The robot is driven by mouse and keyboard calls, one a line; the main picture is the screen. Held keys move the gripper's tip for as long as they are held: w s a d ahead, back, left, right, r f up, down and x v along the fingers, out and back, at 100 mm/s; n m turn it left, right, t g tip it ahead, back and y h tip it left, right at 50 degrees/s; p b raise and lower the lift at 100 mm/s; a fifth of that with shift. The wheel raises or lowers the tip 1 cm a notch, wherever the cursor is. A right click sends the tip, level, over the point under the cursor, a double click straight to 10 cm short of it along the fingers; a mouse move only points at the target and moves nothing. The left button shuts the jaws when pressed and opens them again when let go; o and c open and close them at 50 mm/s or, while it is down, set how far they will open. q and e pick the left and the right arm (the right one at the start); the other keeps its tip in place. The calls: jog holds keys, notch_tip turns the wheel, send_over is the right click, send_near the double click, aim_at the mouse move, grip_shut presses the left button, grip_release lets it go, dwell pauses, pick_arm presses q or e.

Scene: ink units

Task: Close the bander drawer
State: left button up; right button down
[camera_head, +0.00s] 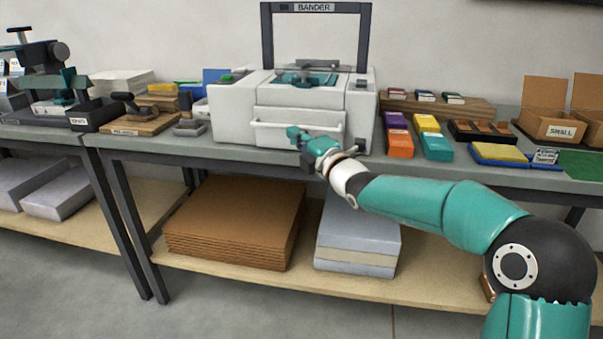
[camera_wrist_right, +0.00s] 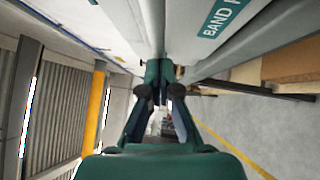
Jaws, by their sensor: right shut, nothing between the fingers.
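The white bander (camera_head: 230,108) stands on the grey bench under a dark arch labelled BANDER. Its drawer front (camera_head: 272,137) is in the lower middle of the face, with a white bar handle (camera_head: 272,124) across it. How far the drawer stands out is hard to tell. My right gripper (camera_head: 294,133) is shut and empty, at the drawer front just below the handle; contact is unclear. In the right wrist view, the gripper's fingers (camera_wrist_right: 161,95) are close together near a pale surface with a teal label (camera_wrist_right: 222,18) reading partly "BAND". My left gripper is not in view.
Coloured boxes (camera_head: 399,143) and a brown carton (camera_head: 548,124) marked SMALL stand right of the bander. A wooden board with a tool (camera_head: 141,124) lies to its left. Flat cardboard (camera_head: 236,219) and pale stacks (camera_head: 357,239) fill the shelf below.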

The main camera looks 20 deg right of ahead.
jog(key=a+b+v, duration=0.2)
jog(key=b+v, duration=0.3)
jog(key=v, duration=0.8)
jog(key=w+a+f+m+g+y, duration=0.1)
jog(key=w+a+f+g, duration=0.15)
jog(key=f, duration=0.95)
jog(key=w+a+f+g, duration=0.1)
jog(key=a+f+g, duration=0.25)
jog(key=f, duration=0.85)
jog(key=s+a+f+m+g, duration=0.2)
jog(key=s+f, duration=0.1)
jog(key=f, duration=0.6)
jog(key=s+a+f+m+g, duration=0.2)
jog(key=s+a+f+m, duration=0.1)
jog(key=f, duration=0.6)
jog(key=s+a+f+m+g, duration=0.35)
jog(key=s+f+m, duration=0.45)
jog(key=s, duration=0.4)
jog(key=s+a+f+m+g, duration=0.2)
jog(key=s+f+m+g, duration=0.3)
jog(key=s+f+m, duration=0.6)
notch_tip(320, 180, up, 35)
jog(key=s+n+p, duration=0.1)
jog(key=p, duration=3.2)
jog(key=shift+s, duration=0.4)
